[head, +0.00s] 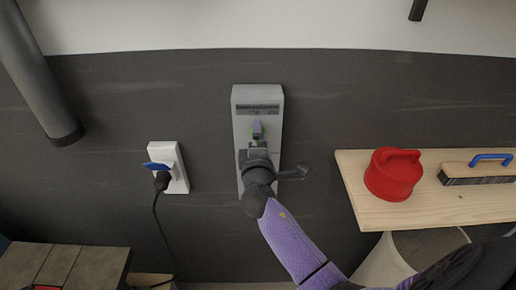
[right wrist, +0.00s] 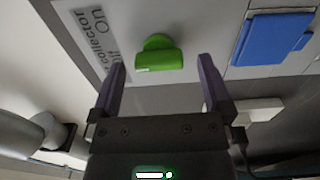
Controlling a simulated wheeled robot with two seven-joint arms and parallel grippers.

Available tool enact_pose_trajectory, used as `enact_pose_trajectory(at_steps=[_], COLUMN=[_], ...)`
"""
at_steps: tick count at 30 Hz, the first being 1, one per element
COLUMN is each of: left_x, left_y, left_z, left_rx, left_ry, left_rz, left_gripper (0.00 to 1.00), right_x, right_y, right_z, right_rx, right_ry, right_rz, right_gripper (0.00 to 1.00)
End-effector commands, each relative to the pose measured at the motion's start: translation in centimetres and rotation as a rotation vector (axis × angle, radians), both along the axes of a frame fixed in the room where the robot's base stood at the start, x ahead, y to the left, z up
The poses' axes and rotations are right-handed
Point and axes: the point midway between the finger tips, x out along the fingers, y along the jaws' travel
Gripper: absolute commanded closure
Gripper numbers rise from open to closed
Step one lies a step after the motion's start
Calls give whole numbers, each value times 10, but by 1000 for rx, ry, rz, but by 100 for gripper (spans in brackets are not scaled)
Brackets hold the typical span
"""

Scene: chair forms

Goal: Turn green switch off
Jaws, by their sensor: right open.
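A tall light-grey switch box (head: 258,98) is fixed to the dark wall in the middle of the head view. Its green switch (right wrist: 158,55) shows clearly in the right wrist view, beside a printed label with "On" and "collector" on it. My right gripper (right wrist: 162,66) is open, with one purple finger on either side of the switch and a gap to each. In the head view my right gripper (head: 257,130) is in front of the box and hides most of the switch. My left gripper is not in view.
Left of the box is a white wall socket (head: 178,180) with a blue flap (head: 157,166) and a black plug and cord. At right a wooden shelf (head: 440,211) holds a red container (head: 392,180) and a brush with a blue handle (head: 490,158). A wooden surface (head: 60,268) is at lower left.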

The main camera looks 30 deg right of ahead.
Motion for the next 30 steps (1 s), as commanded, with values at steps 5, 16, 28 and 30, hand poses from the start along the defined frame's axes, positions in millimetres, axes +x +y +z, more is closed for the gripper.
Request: enact_pose_trajectory(at_steps=[5, 16, 28, 30], left_x=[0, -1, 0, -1], left_y=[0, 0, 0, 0], left_z=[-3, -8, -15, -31], left_rx=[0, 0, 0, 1], left_ry=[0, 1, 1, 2], left_rz=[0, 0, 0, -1], left_gripper=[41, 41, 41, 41], right_x=[-37, -73, -71, -71], right_y=[22, 44, 47, 53], right_z=[-2, 0, -23, -73], right_rx=[3, 1, 26, 91], right_ry=[2, 1, 33, 103], right_rz=[0, -1, 15, 52], right_gripper=[0, 0, 0, 0])
